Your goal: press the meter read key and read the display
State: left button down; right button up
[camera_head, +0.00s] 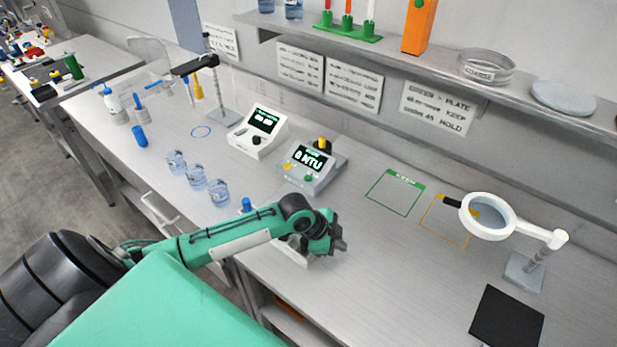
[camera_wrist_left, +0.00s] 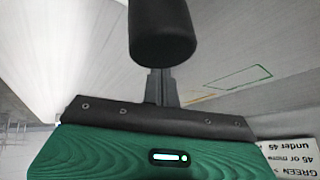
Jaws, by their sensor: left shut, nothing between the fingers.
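The grey meter (camera_head: 311,170) stands on the bench near the middle of the head view. Its dark display (camera_head: 311,158) reads what looks like "0 NTU". A yellow key (camera_head: 288,166) and a green key (camera_head: 308,178) sit on its sloped front. A vial-like piece with a yellow top (camera_head: 323,143) stands at its back. My left gripper (camera_head: 343,246) is in front of the meter, nearer to me, apart from it. My right gripper is not in view.
A white instrument (camera_head: 258,133) with a dark display stands left of the meter. A magnifier (camera_head: 490,216) and a black mat (camera_head: 506,317) are at right. Bare bench (camera_head: 400,270) lies right of my gripper.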

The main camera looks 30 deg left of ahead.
pick_arm(q)
jog(key=w+a+r+m+t, duration=0.1)
jog(key=w+a+r, duration=0.2)
jog(key=w+a, duration=0.25)
jog(key=w+a+r+t, duration=0.1)
jog(key=w+a+r, duration=0.2)
jog(key=w+a, duration=0.25)
notch_tip(320, 180, up, 7)
jog(key=t, duration=0.1)
send_over(305, 178)
jog(key=shift+f+y, duration=0.2)
jog(key=shift+y, duration=0.2)
jog(key=shift+f, duration=0.1)
notch_tip(305, 178, down, 8)
jog(key=b, duration=0.5)
jog(key=shift+f+b, duration=0.3)
jog(key=shift+f, duration=0.1)
jog(key=shift+r, duration=0.1)
